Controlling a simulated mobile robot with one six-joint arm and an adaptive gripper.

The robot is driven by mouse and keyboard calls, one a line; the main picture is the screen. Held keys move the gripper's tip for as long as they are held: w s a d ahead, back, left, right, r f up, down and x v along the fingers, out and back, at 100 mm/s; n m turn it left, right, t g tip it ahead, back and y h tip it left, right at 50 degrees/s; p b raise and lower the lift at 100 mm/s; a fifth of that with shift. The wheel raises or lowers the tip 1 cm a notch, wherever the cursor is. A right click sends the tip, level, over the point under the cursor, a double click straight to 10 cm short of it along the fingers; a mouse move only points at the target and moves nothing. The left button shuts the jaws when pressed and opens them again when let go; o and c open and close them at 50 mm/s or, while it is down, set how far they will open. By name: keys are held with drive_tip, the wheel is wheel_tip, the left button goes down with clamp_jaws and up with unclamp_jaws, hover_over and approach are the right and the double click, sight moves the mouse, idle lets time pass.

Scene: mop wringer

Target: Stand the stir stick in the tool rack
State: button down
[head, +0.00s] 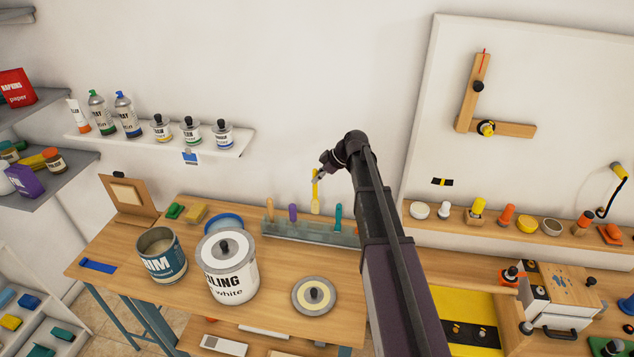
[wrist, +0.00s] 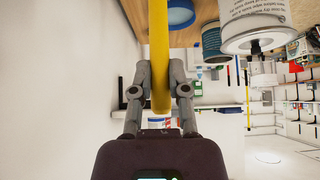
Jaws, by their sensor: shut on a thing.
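The yellow stir stick (head: 315,200) is upright in the head view, with a paler lower end. My gripper (head: 320,174) is shut on its upper part. In the wrist view the stick (wrist: 159,40) runs between the two fingers of my gripper (wrist: 161,80). The tool rack (head: 325,236) is a long, low, grey-teal block at the back of the workbench, holding upright orange, purple and teal tools. The stick's lower end shows just above the rack, between the purple and teal tools. I cannot tell whether it touches the rack or any slot.
An open blue can (head: 172,268) and a lidded white can (head: 238,286) stand left of the rack on the bench. A loose lid (head: 300,305) lies in front of it. The teal tool (head: 338,217) stands close right of the stick. The white wall is close behind.

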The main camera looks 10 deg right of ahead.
sight(317, 198)
drive_tip(key=shift+f, duration=0.2)
idle(0.3)
drive_tip(key=shift+f+b, duration=2.4)
drive_tip(key=shift+b, duration=0.2)
drive_tip(key=shift+f+b, duration=0.3)
drive_tip(key=shift+f, duration=0.05)
drive_tip(key=shift+f+b, duration=1.05)
drive_tip(key=shift+f+b, duration=0.55)
drive_tip(key=shift+b, duration=0.05)
drive_tip(key=shift+f+b, duration=1.75)
drive_tip(key=shift+f, duration=0.05)
drive_tip(key=shift+f, duration=0.15)
